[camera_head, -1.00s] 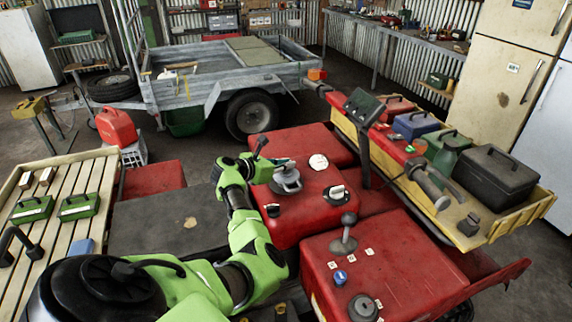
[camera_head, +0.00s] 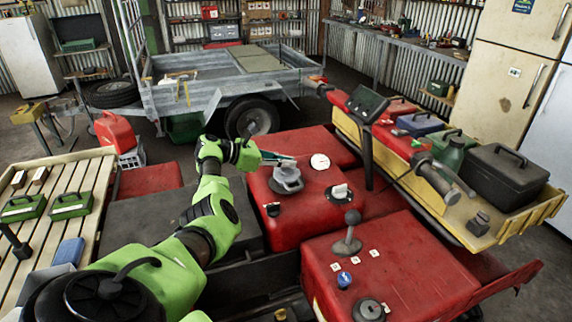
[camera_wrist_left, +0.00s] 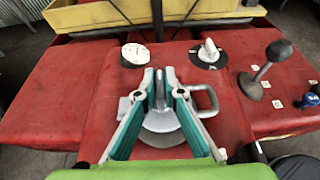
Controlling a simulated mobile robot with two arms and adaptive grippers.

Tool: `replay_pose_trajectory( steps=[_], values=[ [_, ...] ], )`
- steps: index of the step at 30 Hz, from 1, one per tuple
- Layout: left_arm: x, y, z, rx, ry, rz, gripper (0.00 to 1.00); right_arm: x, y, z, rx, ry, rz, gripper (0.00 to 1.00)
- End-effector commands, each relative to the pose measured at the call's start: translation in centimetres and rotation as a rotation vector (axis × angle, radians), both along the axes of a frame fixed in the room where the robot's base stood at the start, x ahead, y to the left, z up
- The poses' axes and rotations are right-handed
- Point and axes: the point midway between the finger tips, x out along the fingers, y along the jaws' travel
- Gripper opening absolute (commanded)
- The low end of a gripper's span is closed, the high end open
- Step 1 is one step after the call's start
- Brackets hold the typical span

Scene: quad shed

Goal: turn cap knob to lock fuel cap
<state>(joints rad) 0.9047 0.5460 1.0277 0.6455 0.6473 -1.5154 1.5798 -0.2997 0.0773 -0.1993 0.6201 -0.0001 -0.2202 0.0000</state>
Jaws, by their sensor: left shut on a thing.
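The grey fuel cap (camera_head: 287,180) sits on top of the red tank body (camera_head: 310,212). It also shows in the left wrist view (camera_wrist_left: 163,138), round with a side loop at the right. Its raised cap knob (camera_wrist_left: 160,90) stands upright between my fingers. My left gripper (camera_head: 283,158) reaches the cap from the far left side in the head view. In the left wrist view its two teal-sided fingers (camera_wrist_left: 160,84) are shut on the knob, one on each side. The fingers hide part of the cap. My right gripper is not in view.
A white round dial (camera_head: 320,161) and a white-handled switch (camera_head: 339,192) sit beside the cap. A black-knobbed lever (camera_head: 351,218) stands nearer. A display on a post (camera_head: 367,104) rises behind. A yellow tray (camera_head: 520,210) with boxes lies right.

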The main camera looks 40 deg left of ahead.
Motion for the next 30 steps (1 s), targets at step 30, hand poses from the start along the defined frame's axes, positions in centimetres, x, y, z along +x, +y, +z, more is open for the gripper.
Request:
replay_pose_trajectory(
  steps=[30],
  values=[
    [-2.9,1.6,1.2,0.004,0.004,-0.001,0.26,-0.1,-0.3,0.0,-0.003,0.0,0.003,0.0]
  ],
)
